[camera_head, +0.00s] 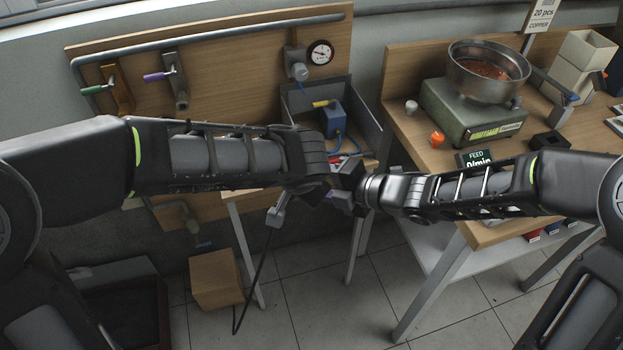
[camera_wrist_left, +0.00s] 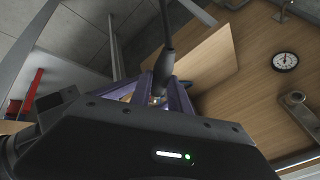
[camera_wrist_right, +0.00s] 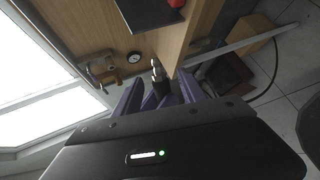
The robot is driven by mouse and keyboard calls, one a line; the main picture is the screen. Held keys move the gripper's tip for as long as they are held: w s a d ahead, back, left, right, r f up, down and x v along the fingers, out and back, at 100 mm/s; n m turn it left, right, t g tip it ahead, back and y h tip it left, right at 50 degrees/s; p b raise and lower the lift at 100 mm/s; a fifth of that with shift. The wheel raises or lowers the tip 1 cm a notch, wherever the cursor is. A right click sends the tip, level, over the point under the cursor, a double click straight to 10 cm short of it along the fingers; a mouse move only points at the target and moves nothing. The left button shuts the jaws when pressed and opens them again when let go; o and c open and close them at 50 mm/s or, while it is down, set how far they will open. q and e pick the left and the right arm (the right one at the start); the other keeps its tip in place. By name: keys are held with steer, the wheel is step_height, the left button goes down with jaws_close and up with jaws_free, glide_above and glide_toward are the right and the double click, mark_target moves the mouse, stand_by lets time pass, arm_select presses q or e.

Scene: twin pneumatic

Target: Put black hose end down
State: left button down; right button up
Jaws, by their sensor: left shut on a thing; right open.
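The black hose (camera_wrist_left: 167,28) runs out from between the purple fingers of my left gripper (camera_wrist_left: 160,92), which is shut on its dark end collar. In the head view the hose (camera_head: 247,290) hangs toward the floor from a grey piece (camera_head: 277,213). My right gripper (camera_wrist_right: 160,92) is open, with a silver-tipped dark fitting (camera_wrist_right: 157,70) showing between its purple fingers; I cannot tell whether they touch it. In the head view the two hands are close together, and the left fingertips are hidden.
A wooden panel (camera_head: 220,75) with valve handles and a gauge (camera_head: 320,52) stands behind. A blue block (camera_head: 332,118) sits in a grey open tray. On the right bench are a green scale (camera_head: 465,112) and a metal bowl (camera_head: 488,85). A wooden box (camera_head: 215,278) stands on the floor.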

steer(key=shift+c, duration=0.3)
jaws_close()
arm_select(q)
steer(key=c, duration=1.2)
jaws_free()
steer(key=shift+o, duration=0.2)
steer(key=v, duration=1.2)
